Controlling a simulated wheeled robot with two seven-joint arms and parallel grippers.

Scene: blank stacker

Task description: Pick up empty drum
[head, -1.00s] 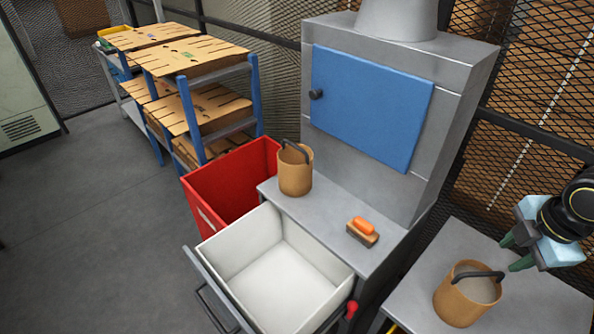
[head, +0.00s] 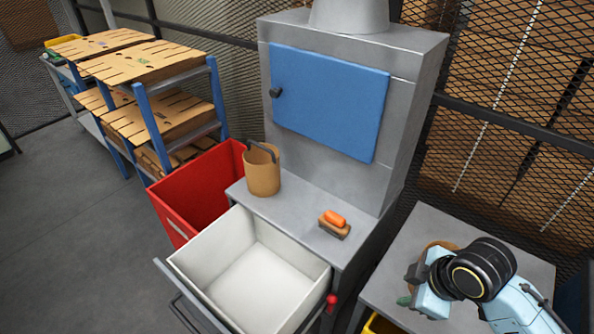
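A tan drum (head: 437,246) with a dark handle stands on the grey table at the right; my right gripper and wrist hide most of it, and only part of its rim shows. My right gripper (head: 411,287) is over this drum, at its handle. Its fingertips are mostly hidden, so I cannot tell whether they have closed on the handle. A second tan drum (head: 262,172) with a dark handle stands upright on the ledge of the grey machine; its inside is hardly visible. My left gripper is not in view.
A brush with an orange top (head: 334,223) lies on the machine ledge (head: 300,232). An open white drawer (head: 255,280) juts out below, beside a red bin (head: 200,190). A blue-framed rack (head: 146,103) with cardboard stands at the left. Mesh fencing closes the back.

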